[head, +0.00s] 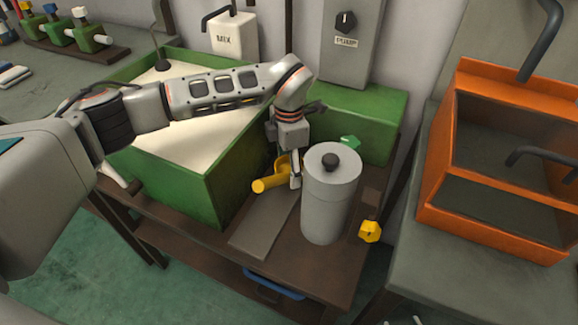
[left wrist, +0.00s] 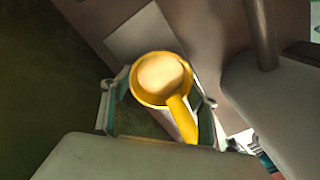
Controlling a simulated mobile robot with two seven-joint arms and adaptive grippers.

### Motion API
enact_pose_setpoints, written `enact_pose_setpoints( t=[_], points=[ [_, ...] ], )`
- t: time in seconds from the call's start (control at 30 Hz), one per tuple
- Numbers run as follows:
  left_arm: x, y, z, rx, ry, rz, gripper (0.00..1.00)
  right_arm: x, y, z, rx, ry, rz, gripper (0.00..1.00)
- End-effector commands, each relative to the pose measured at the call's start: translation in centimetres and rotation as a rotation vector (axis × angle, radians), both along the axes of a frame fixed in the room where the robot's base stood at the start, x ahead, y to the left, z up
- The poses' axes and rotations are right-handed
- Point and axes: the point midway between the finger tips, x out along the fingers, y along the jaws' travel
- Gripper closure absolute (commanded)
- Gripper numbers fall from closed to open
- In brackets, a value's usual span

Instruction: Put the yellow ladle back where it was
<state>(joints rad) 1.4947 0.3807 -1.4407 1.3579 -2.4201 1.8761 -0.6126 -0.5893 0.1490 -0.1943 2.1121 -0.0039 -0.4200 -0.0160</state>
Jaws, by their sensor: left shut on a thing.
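My left gripper (head: 294,168) is shut on the yellow ladle (head: 268,184), low over the brown bench between the green tank and the grey canister. In the head view the ladle is partly hidden behind the gripper. In the left wrist view the ladle (left wrist: 176,102) sits between the two fingers, its round bowl facing the camera, with a pale tan inside, and its handle pointing down and right. I cannot tell whether it touches the bench. My right gripper is not in view.
A green tank (head: 195,190) of cream-coloured material stands left of the gripper. A grey lidded canister (head: 331,205) stands close on its right. A flat grey plate (head: 262,228) lies in front on the brown bench (head: 285,268). An orange bin (head: 440,150) stands farther right.

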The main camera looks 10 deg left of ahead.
Motion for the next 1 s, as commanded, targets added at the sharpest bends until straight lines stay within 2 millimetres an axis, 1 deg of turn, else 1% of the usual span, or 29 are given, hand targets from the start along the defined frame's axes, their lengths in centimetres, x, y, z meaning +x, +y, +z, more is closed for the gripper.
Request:
enact_pose_setpoints(
  t=[0.2,0.23,0.27,0.3,0.67,0.77,0.87,1.0],
  points=[
    [0.0,0.0,-0.3,0.000,0.000,0.000,0.58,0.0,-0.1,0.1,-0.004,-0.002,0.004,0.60],
    [0.0,0.0,-0.2,0.000,0.000,-0.001,0.33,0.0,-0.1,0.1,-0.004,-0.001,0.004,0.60],
    [0.0,0.0,-0.2,0.000,0.000,-0.001,0.26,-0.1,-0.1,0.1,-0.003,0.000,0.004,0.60],
    [0.0,0.0,-0.2,0.000,0.000,-0.001,0.25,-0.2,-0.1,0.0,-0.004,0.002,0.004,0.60],
    [0.0,0.0,0.0,0.000,0.000,0.000,0.25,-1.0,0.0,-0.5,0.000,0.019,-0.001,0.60],
    [0.1,0.0,1.1,0.001,-0.004,0.000,0.25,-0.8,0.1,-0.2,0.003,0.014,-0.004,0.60],
    [0.2,0.0,3.0,0.001,-0.008,0.000,0.25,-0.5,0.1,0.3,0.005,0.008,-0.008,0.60],
    [0.2,0.0,6.1,0.000,-0.009,0.000,0.25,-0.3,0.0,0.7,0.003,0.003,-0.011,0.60]
  ],
)
